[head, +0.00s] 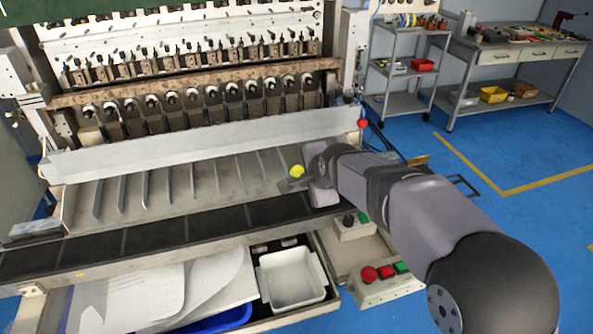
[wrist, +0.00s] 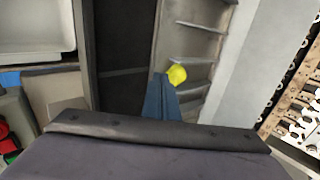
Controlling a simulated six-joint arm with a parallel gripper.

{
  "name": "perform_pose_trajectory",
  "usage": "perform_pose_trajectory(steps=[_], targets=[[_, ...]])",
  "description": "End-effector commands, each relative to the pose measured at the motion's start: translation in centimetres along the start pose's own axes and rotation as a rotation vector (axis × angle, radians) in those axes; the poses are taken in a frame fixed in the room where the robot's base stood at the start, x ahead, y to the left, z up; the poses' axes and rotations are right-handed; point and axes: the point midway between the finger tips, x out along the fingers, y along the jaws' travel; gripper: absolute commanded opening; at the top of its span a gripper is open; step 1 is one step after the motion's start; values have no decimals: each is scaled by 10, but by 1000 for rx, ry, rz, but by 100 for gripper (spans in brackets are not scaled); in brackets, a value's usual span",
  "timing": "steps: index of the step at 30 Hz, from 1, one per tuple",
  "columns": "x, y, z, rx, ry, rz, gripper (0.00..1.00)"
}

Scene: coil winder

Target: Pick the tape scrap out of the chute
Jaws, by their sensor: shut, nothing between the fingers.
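The tape scrap (head: 296,170) is a small crumpled yellow lump at the right end of the sloped, divided chute (head: 205,188). In the wrist view the scrap (wrist: 177,74) shows just beyond the fingertips, against the chute's pale metal (wrist: 190,42). My gripper (head: 289,185) reaches in from the right, low over the chute's right end. Its dark blue fingers (wrist: 161,90) are closed together with nothing held. The scrap is beside the tips, not between them. I cannot tell whether the tips touch it.
Thin upright dividers (head: 170,187) split the chute, and a long pale bar (head: 200,142) runs above it. A dark belt-like strip (head: 150,237) lies in front. Below are a white bin (head: 291,279) and a button box (head: 385,284).

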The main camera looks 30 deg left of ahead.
Motion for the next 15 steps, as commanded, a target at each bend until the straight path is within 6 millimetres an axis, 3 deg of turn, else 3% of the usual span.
perform_pose_trajectory(steps=[15], targets=[[-10,16,0,0,0,-1,0]])
